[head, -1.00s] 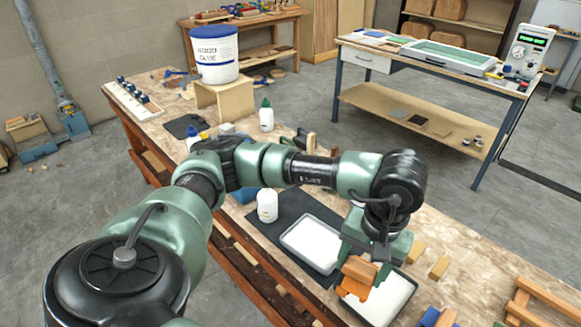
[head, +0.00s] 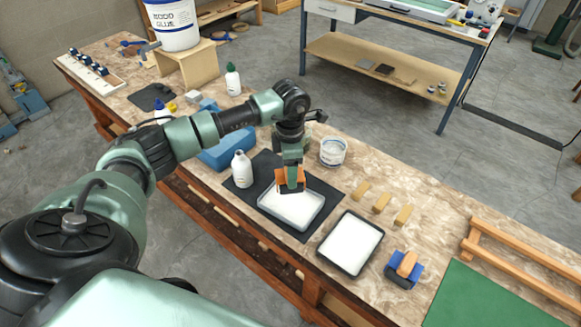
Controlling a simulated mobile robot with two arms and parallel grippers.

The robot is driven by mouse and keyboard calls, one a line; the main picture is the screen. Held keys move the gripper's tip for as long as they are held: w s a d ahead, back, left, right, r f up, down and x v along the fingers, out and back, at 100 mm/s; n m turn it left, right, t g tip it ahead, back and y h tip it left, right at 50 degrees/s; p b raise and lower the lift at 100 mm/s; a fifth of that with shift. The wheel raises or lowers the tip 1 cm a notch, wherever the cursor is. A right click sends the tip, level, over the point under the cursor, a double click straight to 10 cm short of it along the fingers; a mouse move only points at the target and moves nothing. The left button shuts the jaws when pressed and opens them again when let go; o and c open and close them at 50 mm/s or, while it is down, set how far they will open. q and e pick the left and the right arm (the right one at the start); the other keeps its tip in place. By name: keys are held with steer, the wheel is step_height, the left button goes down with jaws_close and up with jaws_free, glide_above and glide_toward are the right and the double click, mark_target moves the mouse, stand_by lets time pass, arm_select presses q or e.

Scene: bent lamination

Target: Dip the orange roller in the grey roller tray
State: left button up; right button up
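My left gripper (head: 291,167) points down over the grey tray and is shut on the orange roller (head: 290,181), with its fingers partly hidden. The roller's lower edge overlaps the far part of the grey roller tray (head: 294,226), which holds white liquid. I cannot tell whether the roller touches the liquid. The grey tray lies on a dark mat (head: 309,236). My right gripper is not in view.
A second, black-rimmed tray (head: 330,262) with white content lies to the right. Beside it is a blue block with an orange handle (head: 404,268). A white bottle (head: 242,170), a clear tub (head: 333,152) and small wooden blocks (head: 382,203) stand close by.

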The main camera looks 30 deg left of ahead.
arm_select(q)
steer(key=shift+f+b, duration=0.45)
steer(key=shift+f, duration=0.45)
steer(key=shift+f+b, duration=1.5)
steer(key=shift+f, duration=0.55)
steer(key=shift+r+p, duration=1.85)
steer(key=shift+r, duration=1.3)
